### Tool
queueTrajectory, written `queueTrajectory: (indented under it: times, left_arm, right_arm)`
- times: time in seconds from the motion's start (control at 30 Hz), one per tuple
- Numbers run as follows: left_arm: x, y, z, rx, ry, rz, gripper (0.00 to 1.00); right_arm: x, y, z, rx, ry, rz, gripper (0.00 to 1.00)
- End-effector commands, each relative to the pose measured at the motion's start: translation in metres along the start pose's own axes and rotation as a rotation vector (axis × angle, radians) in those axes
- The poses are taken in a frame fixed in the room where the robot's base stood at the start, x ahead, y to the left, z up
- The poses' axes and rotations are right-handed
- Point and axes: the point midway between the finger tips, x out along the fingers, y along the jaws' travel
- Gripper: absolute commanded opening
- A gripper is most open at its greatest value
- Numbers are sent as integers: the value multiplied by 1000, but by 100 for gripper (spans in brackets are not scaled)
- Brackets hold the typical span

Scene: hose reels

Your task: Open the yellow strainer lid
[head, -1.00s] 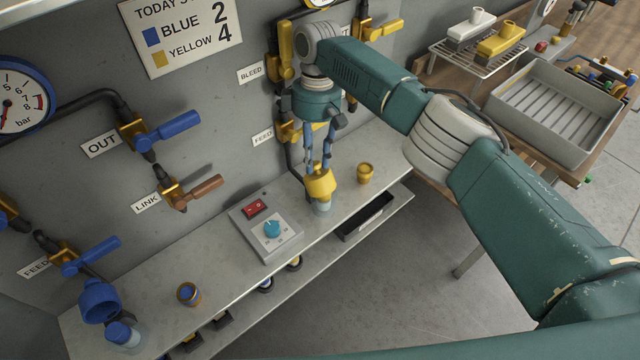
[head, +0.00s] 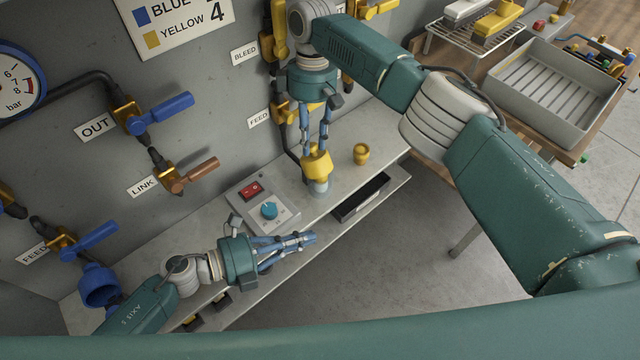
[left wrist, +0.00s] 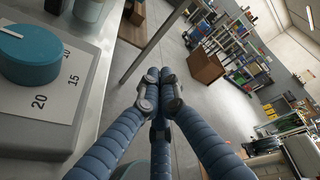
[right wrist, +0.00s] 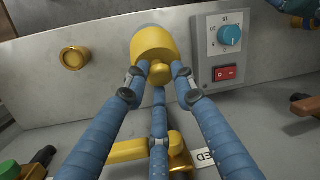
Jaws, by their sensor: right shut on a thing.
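The yellow strainer lid (head: 316,167) sits on a clear bowl (head: 318,187) on the grey shelf, below the yellow pipework. My right gripper (right wrist: 159,72) comes from above and is shut on the lid's small knob. The lid (right wrist: 152,44) and its knob show between the fingertips in the right wrist view. My left gripper (head: 306,239) is over the shelf's front edge, below the control box. Its fingertips meet with nothing between them, as the left wrist view (left wrist: 160,76) also shows.
A control box (head: 263,207) with a blue dial stands left of the strainer. A small yellow cup (head: 361,153) stands to its right. A blue cup-shaped fitting (head: 98,286) is at the lower left. A grey tray (head: 552,108) lies on the bench at right.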

Motion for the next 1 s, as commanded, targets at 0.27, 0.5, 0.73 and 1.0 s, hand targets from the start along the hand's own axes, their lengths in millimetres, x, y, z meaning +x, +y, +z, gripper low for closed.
queueTrajectory:
  times: [0.27, 0.5, 0.73, 1.0]
  left_arm:
    - [-21, -19, 93, 581, -47, 104, 0]
    - [1, -18, 103, 630, -53, 115, 0]
    - [44, -14, 106, 626, -53, 116, 0]
    - [73, -11, 109, 625, -53, 117, 0]
  right_arm:
    - [3, 1, 4, 3, -10, -3, 0]
    - [3, 0, 4, 3, -11, -3, 0]
    - [3, 0, 4, 3, -11, -3, 0]
    - [3, 0, 3, 2, -9, -4, 0]
